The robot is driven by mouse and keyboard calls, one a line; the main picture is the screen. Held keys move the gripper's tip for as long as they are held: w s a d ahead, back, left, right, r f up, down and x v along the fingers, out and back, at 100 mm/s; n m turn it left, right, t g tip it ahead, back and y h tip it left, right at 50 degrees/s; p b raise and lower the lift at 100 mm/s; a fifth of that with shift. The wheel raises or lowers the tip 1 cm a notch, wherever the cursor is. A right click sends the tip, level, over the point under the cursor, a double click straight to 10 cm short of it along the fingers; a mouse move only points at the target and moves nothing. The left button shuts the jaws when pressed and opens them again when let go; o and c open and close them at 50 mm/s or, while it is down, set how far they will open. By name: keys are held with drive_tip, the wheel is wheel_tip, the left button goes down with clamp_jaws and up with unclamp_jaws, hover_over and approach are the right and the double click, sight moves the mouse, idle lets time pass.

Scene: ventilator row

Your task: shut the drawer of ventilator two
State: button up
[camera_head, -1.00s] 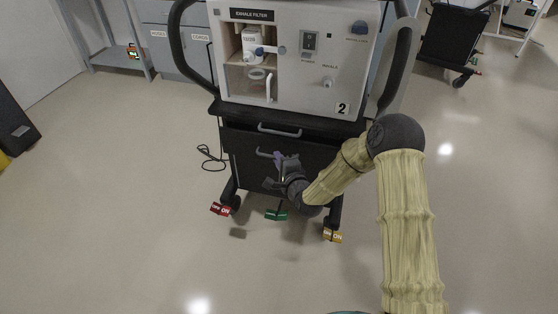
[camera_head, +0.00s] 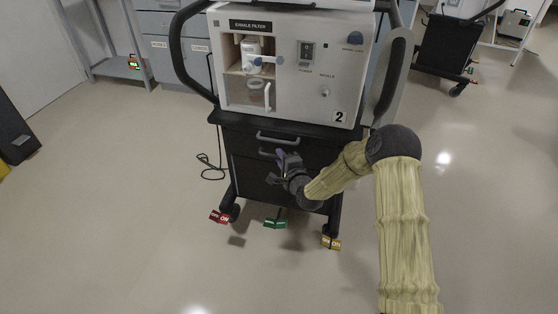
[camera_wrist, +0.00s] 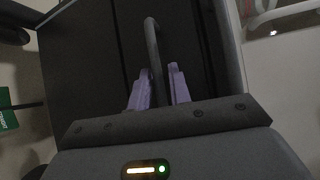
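Ventilator two (camera_head: 300,90), a white unit marked 2, stands on a black cart with two drawer handles. The upper drawer's grey handle (camera_head: 277,138) is clear. The lower drawer (camera_head: 245,172) has a darker handle (camera_head: 268,153). I cannot tell whether its front is fully flush. My gripper (camera_head: 281,160) is at this lower handle, partly hiding it and the drawer front. In the wrist view, the handle bar (camera_wrist: 153,55) runs between the two purple fingers of my gripper (camera_wrist: 159,88). The fingers are apart, with a gap beside the bar.
Red (camera_head: 219,217), green (camera_head: 275,223) and yellow (camera_head: 331,242) tags sit by the cart's base. Another black cart (camera_head: 447,50) stands back right. The front floor is clear.

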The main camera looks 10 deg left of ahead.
drive_tip(key=shift+o, duration=1)
drive_tip(key=shift+s, duration=0.1)
drive_tip(key=shift+d, duration=0.1)
drive_tip(key=p+v, duration=0.4)
drive_tip(key=v, duration=1.3)
drive_tip(key=shift+p, duration=0.4)
drive_tip(key=shift+f, duration=0.1)
